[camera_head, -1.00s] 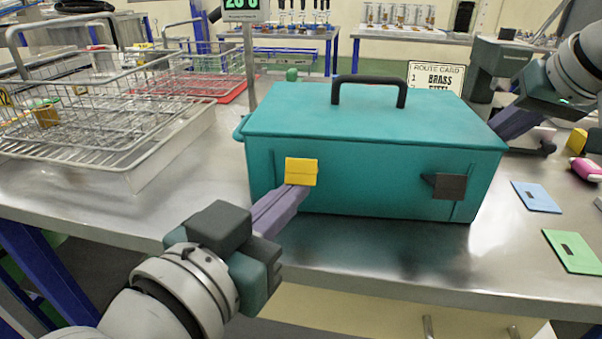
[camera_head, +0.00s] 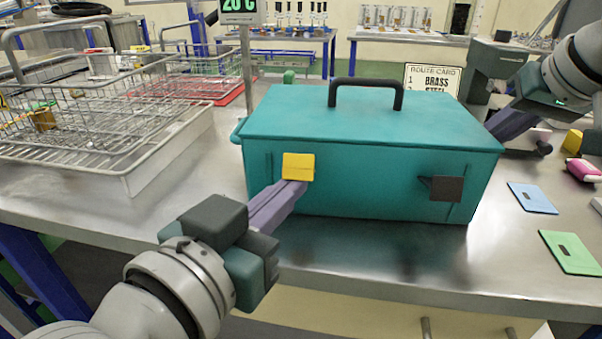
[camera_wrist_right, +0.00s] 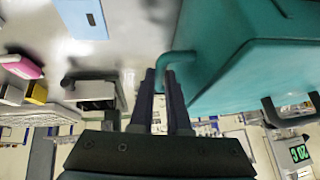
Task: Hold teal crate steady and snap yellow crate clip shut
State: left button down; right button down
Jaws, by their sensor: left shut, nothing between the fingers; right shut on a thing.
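The teal crate (camera_head: 340,185) stands on the steel bench with its lid on and a black handle on top. A dark clip (camera_head: 446,188) is at the right of the front. My left gripper (camera_head: 294,187) is shut and empty, its tips at the yellow clip's lower edge. In the right wrist view, my right gripper (camera_wrist_right: 164,75) is shut on the crate's teal side handle (camera_wrist_right: 172,60). In the head view the crate hides its fingertips.
Wire baskets (camera_head: 90,130) stand at the left on the bench. A blue card (camera_head: 532,197) and a green card (camera_head: 571,252) lie at the right, near a pink-and-white object (camera_head: 582,171). A route card sign (camera_head: 432,79) stands behind the crate. Bench in front is clear.

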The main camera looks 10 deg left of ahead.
pick_arm(q)
jog(key=shift+w+r, duration=0.3)
jog(key=shift+r, duration=0.25)
dwell(0.4)
jog(key=shift+w+r, duration=0.35)
jog(key=shift+w, duration=0.1)
dwell(0.8)
jog(key=shift+s+d, duration=0.15)
jog(key=shift+s, duration=2.35)
jog(key=v, duration=1.2)
